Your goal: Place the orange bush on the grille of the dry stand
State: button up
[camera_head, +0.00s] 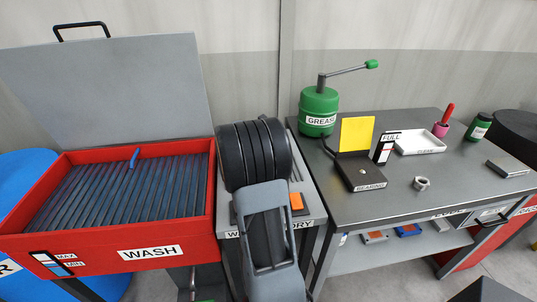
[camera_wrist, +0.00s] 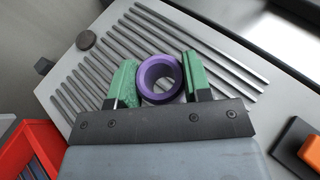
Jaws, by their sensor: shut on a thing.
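My gripper (camera_wrist: 160,84) has green fingers and is shut on a purple ring-shaped bush (camera_wrist: 142,77), its hole facing the camera. No orange bush shows; the held one looks purple. Below it in the wrist view is the grille (camera_wrist: 200,43) of parallel grey bars on the dry stand. I cannot tell whether the bush touches the bars. In the head view the dry stand (camera_head: 312,207) is between the wash tank and the bench, its label partly covered by my arm. My gripper, the bush and most of the grille are hidden there behind my arm.
An orange block (camera_head: 297,202) on a black pad lies on the stand and shows at the wrist view's right edge (camera_wrist: 313,150). A dark round disc (camera_wrist: 86,40) sits beside the bars. The red wash tank (camera_head: 120,240) stands left, the grey bench (camera_head: 460,178) right.

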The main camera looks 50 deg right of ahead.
jog(key=shift+w+d+f, duration=0.15)
jog(key=shift+d+f, duration=0.65)
jog(key=shift+f, duration=0.2)
jog(key=shift+d+f, duration=0.15)
jog(key=shift+f, duration=0.45)
jog(key=shift+d+f, duration=0.15)
jog(key=shift+f, duration=1)
jog(key=shift+b, duration=0.3)
jog(key=shift+f, duration=0.2)
jog(key=o, duration=1.2)
jog(key=shift+a, duration=0.1)
jog(key=shift+o, duration=0.2)
jog(key=shift+r, duration=0.1)
